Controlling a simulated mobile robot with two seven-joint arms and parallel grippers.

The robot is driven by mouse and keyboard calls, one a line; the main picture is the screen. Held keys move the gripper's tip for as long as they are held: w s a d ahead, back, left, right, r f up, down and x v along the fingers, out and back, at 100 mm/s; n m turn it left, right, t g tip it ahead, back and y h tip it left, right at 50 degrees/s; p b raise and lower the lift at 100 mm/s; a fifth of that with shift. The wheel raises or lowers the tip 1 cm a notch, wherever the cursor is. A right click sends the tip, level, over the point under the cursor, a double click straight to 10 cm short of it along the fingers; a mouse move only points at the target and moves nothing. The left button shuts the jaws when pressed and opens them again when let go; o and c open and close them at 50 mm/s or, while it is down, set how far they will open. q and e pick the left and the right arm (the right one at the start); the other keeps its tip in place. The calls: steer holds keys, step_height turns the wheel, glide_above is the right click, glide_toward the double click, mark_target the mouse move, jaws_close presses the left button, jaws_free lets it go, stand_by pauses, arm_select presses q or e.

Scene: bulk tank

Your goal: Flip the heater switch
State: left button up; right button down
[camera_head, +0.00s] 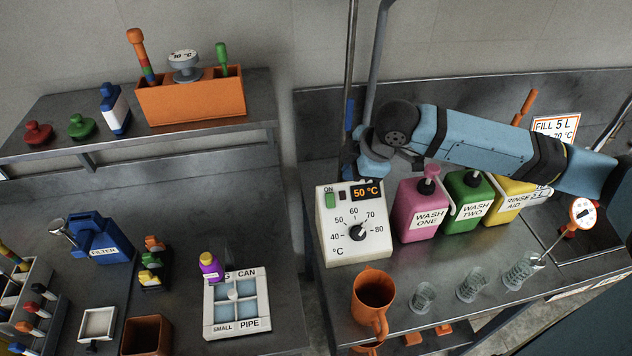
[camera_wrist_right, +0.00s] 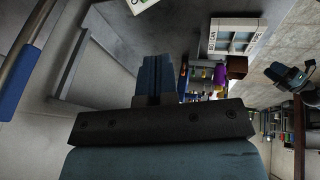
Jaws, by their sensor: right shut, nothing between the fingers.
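The heater control box (camera_head: 352,232) is pale, with a dial and an orange display reading 50 °C. A green switch (camera_head: 330,201) sits at its top left under the word ON, with a small dark red part beside it. The switch's exact position is too small to tell. My right gripper (camera_head: 352,170) is shut and empty, just above and behind the box's top edge, partly hidden by my wrist. Its closed fingers show in the right wrist view (camera_wrist_right: 153,78). A blue-grey shape at that view's right may be my left gripper (camera_wrist_right: 288,75); its jaws are unclear.
Pink (camera_head: 418,210), green (camera_head: 468,205) and yellow (camera_head: 508,200) bottles stand right of the box. An orange jug (camera_head: 373,295) and glass beakers (camera_head: 472,287) stand in front. A vertical pipe (camera_head: 376,50) rises behind. A gap separates the two benches.

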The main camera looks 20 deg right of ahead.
steer(key=p, duration=0.3)
glide_above(330, 207)
step_height(330, 207, down, 11)
steer(key=shift+r, duration=0.2)
steer(key=shift+w+d+f, duration=0.15)
steer(key=shift+w+f, duration=0.3)
steer(key=shift+f, duration=0.05)
arm_select(q)
steer(key=shift+s+d+r+n, duration=0.1)
steer(key=shift+s+r+n, duration=0.05)
steer(key=shift+r, duration=0.25)
steer(key=shift+s+r+n, duration=0.1)
steer(key=shift+r+n, duration=0.05)
steer(key=shift+r, duration=0.2)
